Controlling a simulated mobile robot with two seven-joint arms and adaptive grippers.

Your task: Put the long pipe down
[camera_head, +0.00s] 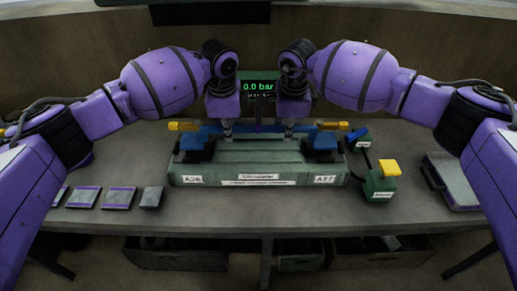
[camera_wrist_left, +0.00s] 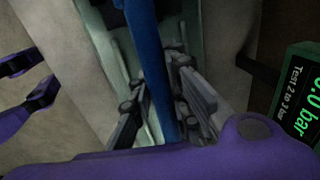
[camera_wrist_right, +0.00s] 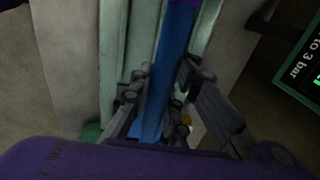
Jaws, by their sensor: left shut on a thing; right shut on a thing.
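A long blue pipe (camera_head: 267,128) with a purple middle lies crosswise at the green test fixture (camera_head: 245,168), labelled A26 and A27. My left gripper (camera_head: 228,130) points down and is shut on the pipe left of its middle. The pipe runs between its fingers in the left wrist view (camera_wrist_left: 152,60). My right gripper (camera_head: 289,130) is shut on it right of the middle, and the pipe shows between the fingers in the right wrist view (camera_wrist_right: 172,65). The pipe looks level. I cannot tell whether it touches the fixture's supports.
Yellow-handled clamps stand at the left (camera_head: 184,126) and right (camera_head: 333,126) fixture ends. A display (camera_head: 258,87) behind reads 0.0 bar. A green box with a yellow button (camera_head: 380,186) stands right, near a grey tray (camera_head: 457,180). Small grey blocks (camera_head: 118,198) lie left.

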